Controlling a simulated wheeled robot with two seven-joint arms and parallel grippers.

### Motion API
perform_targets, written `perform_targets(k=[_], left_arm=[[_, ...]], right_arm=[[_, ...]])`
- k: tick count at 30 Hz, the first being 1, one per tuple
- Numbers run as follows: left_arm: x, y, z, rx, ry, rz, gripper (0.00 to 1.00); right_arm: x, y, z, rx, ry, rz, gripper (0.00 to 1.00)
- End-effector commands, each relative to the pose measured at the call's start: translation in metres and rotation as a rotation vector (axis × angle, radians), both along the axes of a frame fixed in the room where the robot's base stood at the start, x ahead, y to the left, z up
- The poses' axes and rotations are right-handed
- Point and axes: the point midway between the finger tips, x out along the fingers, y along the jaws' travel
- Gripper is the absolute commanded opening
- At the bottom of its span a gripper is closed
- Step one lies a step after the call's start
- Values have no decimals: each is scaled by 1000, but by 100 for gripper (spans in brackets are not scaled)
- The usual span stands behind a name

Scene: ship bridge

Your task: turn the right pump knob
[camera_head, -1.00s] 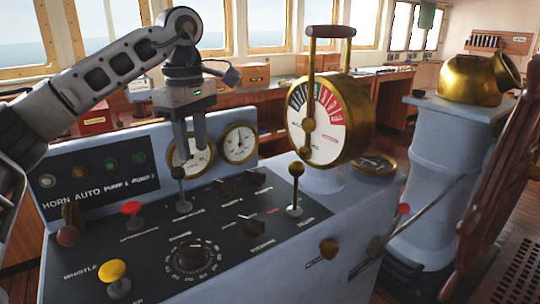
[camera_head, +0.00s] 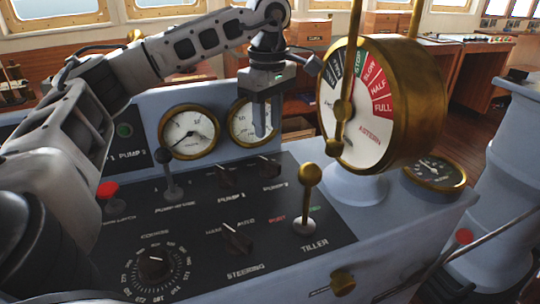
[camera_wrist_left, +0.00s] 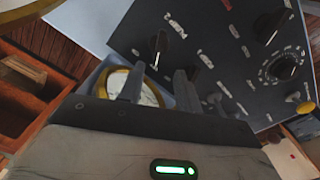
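The right pump knob (camera_head: 268,165), a small dark knob with a white mark, sits above the "PUMP 2" label on the black panel. It also shows in the left wrist view (camera_wrist_left: 158,48), beyond the fingers. The left pump knob (camera_head: 225,178) is beside it. My left gripper (camera_head: 267,125) hangs in front of the right gauge, above and behind the right pump knob, not touching it. In the left wrist view its two fingers (camera_wrist_left: 158,88) stand apart with nothing held between them. My right gripper is out of view.
The brass telegraph (camera_head: 385,105) stands close to the right of my left gripper. A tiller lever (camera_head: 307,195) and a pump-side lever (camera_head: 168,170) rise from the panel. The steering knob (camera_head: 237,238) lies nearer. Two round gauges (camera_head: 189,132) stand behind the panel.

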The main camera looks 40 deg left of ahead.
Motion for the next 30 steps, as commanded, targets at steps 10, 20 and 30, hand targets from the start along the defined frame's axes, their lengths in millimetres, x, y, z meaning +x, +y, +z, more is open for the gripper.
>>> perform_targets(k=[10,20,30], left_arm=[[-1,0,-66,0,2,1,34],[0,0,-85,0,0,0,34],[0,0,-84,-1,0,0,0]], right_arm=[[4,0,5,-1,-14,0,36],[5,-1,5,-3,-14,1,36],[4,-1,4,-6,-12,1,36]])
